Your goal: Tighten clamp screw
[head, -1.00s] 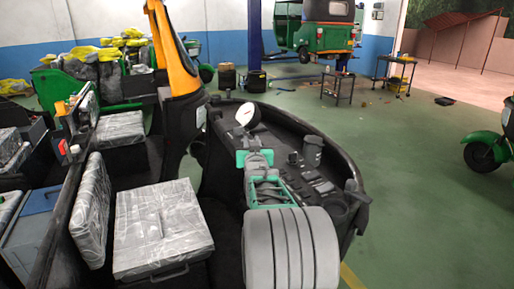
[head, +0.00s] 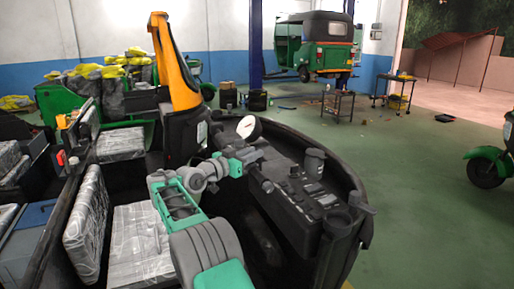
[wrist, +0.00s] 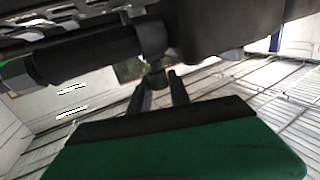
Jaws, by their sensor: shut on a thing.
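In the wrist view, a dark clamp (wrist: 151,38) wraps around a thick black bar. A small clamp screw (wrist: 155,78) hangs below it. My gripper (wrist: 158,82) has a green body and two dark fingers, which reach up on either side of the screw head and are shut on it. In the head view, my green and grey arm reaches to the near left edge of the black dashboard (head: 318,215). The fingertips and clamp are too small to make out there. A round white-faced dial (head: 248,127) stands just beyond the arm's end.
The dashboard holds a dark cup-shaped part (head: 314,162) right of the arm. Plastic-wrapped seats (head: 140,240) lie at the left. A yellow and black pillar (head: 176,70) rises behind the arm. Green floor (head: 420,200) is open on the right.

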